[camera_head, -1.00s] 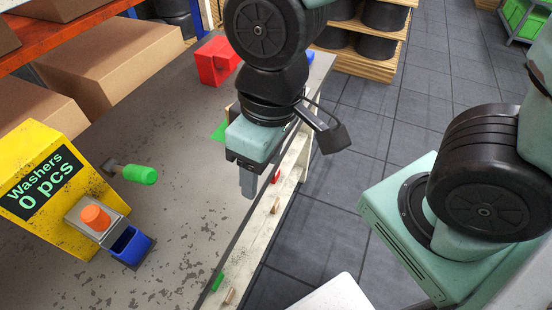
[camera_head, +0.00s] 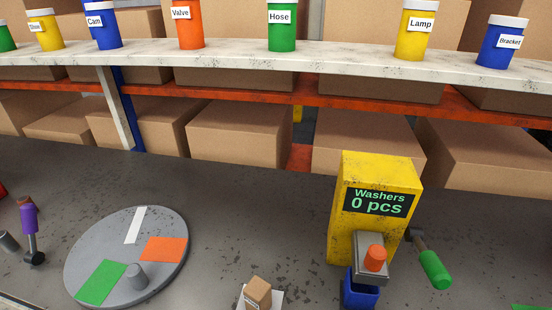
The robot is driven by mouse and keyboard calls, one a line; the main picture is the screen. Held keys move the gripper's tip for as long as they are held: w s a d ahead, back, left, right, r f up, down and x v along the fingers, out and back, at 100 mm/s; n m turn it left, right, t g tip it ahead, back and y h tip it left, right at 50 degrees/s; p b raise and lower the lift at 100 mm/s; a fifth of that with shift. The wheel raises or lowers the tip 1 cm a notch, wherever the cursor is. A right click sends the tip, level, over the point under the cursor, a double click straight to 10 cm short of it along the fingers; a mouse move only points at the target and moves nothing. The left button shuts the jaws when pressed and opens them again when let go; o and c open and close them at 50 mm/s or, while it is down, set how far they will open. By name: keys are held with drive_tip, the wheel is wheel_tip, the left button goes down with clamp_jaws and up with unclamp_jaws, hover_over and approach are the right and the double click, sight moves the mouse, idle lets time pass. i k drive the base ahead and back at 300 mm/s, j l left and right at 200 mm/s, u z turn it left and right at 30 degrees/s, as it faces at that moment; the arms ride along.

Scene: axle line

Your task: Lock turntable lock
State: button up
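The grey round turntable (camera_head: 122,215) lies on the bench at the lower left of the head view. It bears a white strip (camera_head: 135,225), an orange patch (camera_head: 164,249), a green patch (camera_head: 101,283) and a short grey knob (camera_head: 136,276). Left of it, apart from the disc, stands a lever with an upright purple handle (camera_head: 29,216) and a dark base; it may be the turntable lock, but no label shows. A grey cylinder (camera_head: 9,243) is beside the lever at the picture edge. My gripper is not in view.
A small cardboard box (camera_head: 258,292) lies at the front. Labelled jars line the shelf (camera_head: 340,62) behind.

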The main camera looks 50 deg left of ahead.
sight(29, 213)
drive_tip(key=u, duration=3)
drive_tip(key=l, duration=0.2)
